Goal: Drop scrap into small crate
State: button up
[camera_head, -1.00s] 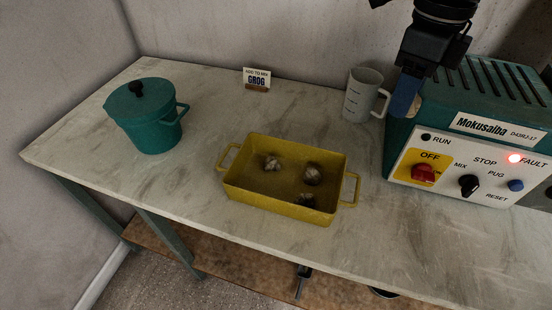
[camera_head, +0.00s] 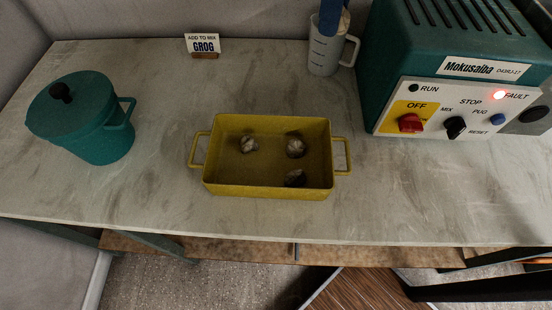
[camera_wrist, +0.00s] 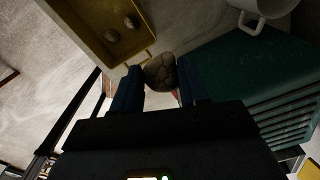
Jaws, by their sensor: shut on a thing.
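My gripper is shut on a round brownish lump of scrap (camera_wrist: 160,72), held between its two blue fingers (camera_wrist: 158,85) in the wrist view. In the head view the blue fingers (camera_head: 332,18) show at the top edge, in front of the grey jug, with a bit of the lump beside them. The yellow crate (camera_head: 267,190) with two side handles stands on the table at the centre, left of and below the gripper in that view. Three similar lumps lie in it. Its corner also shows in the wrist view (camera_wrist: 140,62).
A grey measuring jug (camera_head: 324,55) stands beside the green Mokusaiba machine (camera_head: 395,60), whose red fault light is lit. A teal lidded pot (camera_head: 90,120) stands at left. A GROG sign (camera_head: 203,46) stands at the back. Table space around the crate is clear.

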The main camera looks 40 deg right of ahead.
aim_at(274, 163)
jog(key=k+j, duration=0.35)
jog(key=j, duration=0.15)
jog(key=k+j, duration=0.35)
jog(key=j, duration=0.2)
